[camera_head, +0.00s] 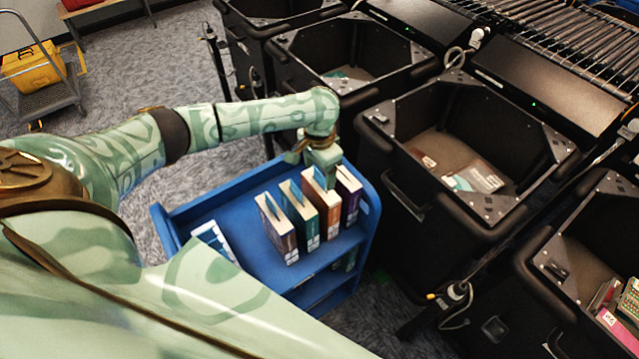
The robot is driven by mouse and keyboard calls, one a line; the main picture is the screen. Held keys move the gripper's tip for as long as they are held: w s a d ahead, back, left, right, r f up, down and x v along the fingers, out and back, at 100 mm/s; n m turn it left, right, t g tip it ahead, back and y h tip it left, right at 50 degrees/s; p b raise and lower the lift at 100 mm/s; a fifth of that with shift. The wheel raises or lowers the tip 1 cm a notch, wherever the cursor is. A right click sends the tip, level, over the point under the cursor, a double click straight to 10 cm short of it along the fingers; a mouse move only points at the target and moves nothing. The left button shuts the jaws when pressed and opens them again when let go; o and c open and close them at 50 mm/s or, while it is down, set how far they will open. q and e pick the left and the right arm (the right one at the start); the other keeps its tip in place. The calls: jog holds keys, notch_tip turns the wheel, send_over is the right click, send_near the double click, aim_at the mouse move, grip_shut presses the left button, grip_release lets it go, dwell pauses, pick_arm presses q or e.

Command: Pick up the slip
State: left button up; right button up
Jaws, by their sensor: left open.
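My left gripper (324,172) points down over the blue cart (180,213), at the top of an orange-brown book (319,203). Its jaws are open, though its fingertips are small and partly hidden here; I cannot tell whether they touch the book. Several books stand upright in a row on the cart: a brown one (277,230), a teal one (300,215), the orange-brown one and a purple one (349,194). No slip can be picked out with certainty. A flat white and blue item (214,241) lies at the cart's left, partly hidden by my body. My right gripper is out of view.
Black bins (400,175) with books inside stand close along the cart's right side. A roller conveyor (560,45) runs behind them. A black post (218,62) stands behind my left arm. A trolley with a yellow case (33,68) stands far left on open carpet.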

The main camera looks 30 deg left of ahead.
pick_arm(q)
notch_tip(320, 180, down, 3)
jog(key=shift+r+b, duration=0.1)
jog(key=shift+b, duration=0.25)
jog(key=c, duration=0.9)
jog(key=shift+r, duration=0.1)
